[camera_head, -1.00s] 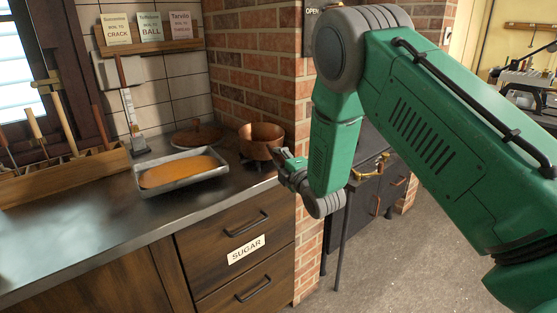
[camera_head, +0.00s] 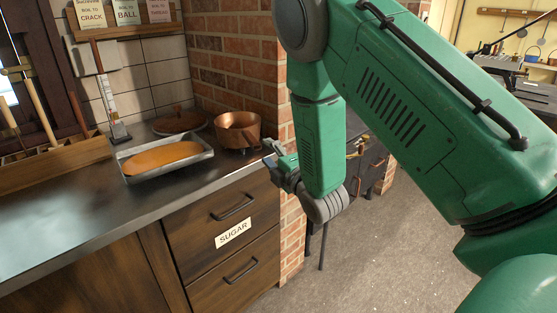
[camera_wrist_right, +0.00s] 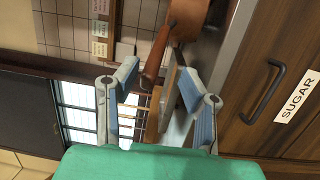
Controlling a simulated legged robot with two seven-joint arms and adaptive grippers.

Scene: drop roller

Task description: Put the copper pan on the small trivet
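The copper pan (camera_head: 238,130) stands upright on the counter near the brick corner, and its top also shows in the right wrist view (camera_wrist_right: 188,16). Something dark shows under it, too small to identify. I cannot make out a small trivet. My right gripper (camera_head: 272,160) is just right of and nearer than the pan, beyond the counter's front edge, apart from the pan. In the right wrist view its two fingers (camera_wrist_right: 160,88) are spread with nothing held between them. My left gripper is not in view.
A metal tray (camera_head: 128,172) with an orange slab lies left of the pan. A copper lid (camera_head: 180,122) lies behind it. The brick wall (camera_head: 235,60) rises close behind the pan. The front-left counter (camera_head: 75,220) is clear.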

